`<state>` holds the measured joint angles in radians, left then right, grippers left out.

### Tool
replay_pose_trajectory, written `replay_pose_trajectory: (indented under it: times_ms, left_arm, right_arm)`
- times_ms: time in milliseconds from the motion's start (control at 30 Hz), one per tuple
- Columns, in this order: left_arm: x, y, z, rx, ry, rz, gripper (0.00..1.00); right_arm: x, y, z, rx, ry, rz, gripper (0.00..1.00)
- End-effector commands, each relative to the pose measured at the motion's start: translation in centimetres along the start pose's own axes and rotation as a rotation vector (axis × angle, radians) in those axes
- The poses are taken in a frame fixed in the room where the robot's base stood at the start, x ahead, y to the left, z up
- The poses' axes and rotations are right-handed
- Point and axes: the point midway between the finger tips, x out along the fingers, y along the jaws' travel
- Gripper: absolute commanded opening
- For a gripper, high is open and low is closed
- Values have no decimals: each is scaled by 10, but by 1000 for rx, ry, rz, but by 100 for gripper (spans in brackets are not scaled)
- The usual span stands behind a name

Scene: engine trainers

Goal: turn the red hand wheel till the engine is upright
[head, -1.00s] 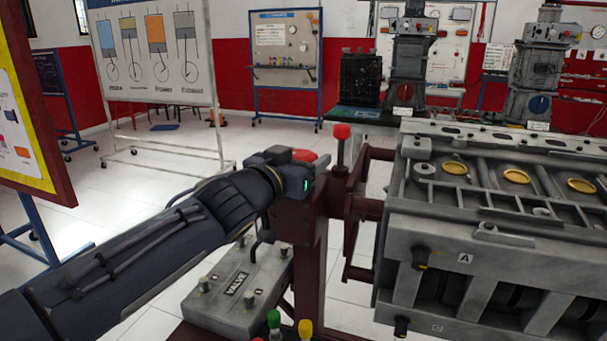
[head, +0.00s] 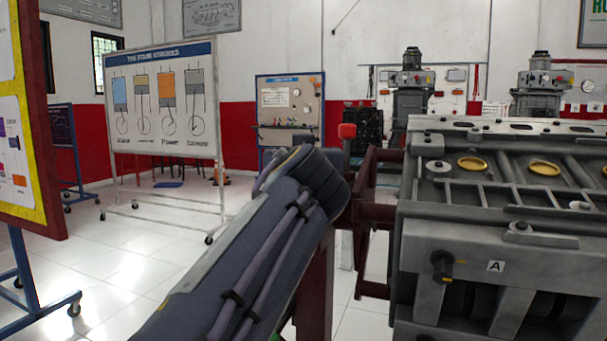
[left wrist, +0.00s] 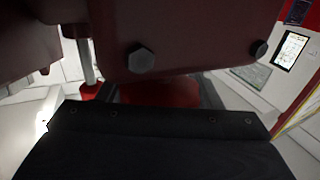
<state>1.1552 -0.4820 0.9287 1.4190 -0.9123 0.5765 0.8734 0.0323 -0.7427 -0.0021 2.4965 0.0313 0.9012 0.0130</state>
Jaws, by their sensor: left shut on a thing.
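The engine (head: 520,235) is a grey block at the right of the head view, held on a dark red stand (head: 372,215). Its face with gold discs (head: 474,163) points mostly up, and a side marked A faces me. The red hand wheel (left wrist: 158,93) shows in part in the left wrist view, below a dark red plate with bolts. My left gripper (left wrist: 160,88) is shut on the wheel, with a dark finger at each side of it. In the head view my left arm hides the gripper and the wheel. My right gripper is not in view.
A whiteboard on wheels (head: 165,100) and a yellow-edged board (head: 35,130) stand at the left. Other engine trainers (head: 410,95) stand at the back. The left floor is open.

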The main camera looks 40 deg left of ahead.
Motion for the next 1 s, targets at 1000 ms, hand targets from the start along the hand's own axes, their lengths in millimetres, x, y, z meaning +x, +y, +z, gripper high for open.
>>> replay_pose_trajectory:
  times_ms: [1000]
  left_arm:
    - [-1,-4,-1,-1,1,-254,36]
  right_arm:
    - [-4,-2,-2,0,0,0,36]
